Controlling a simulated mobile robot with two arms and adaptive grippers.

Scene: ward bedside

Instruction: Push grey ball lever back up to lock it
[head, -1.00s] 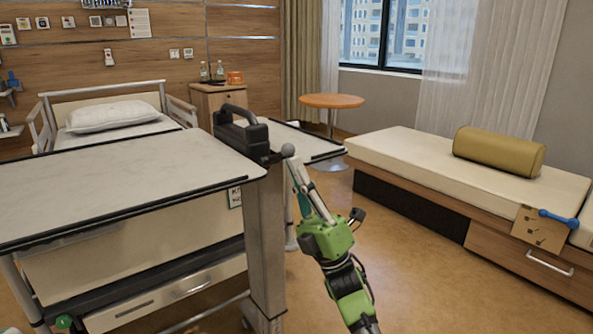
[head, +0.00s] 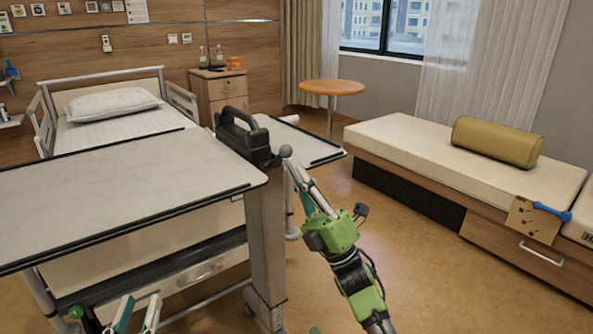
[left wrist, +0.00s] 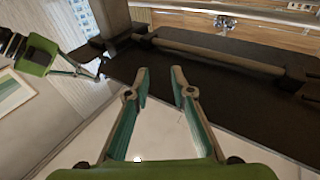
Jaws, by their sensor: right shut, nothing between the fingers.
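The grey ball lever (head: 286,151) sticks out at the side of the black handled housing on top of the overbed table's column. My right gripper (head: 291,164) is shut and empty, with its tips just below the ball. Whether they touch it I cannot tell. My left gripper (head: 136,306) is low at the bottom left, in front of the overbed table. In the left wrist view it is open and empty (left wrist: 161,76), with nothing between its fingers.
The overbed table top (head: 110,196) covers much of the left, with its column (head: 266,250) in the middle. A bed with a pillow (head: 112,103) stands behind. A bench (head: 410,152) with an olive bolster (head: 497,142) is at the right. Floor between is clear.

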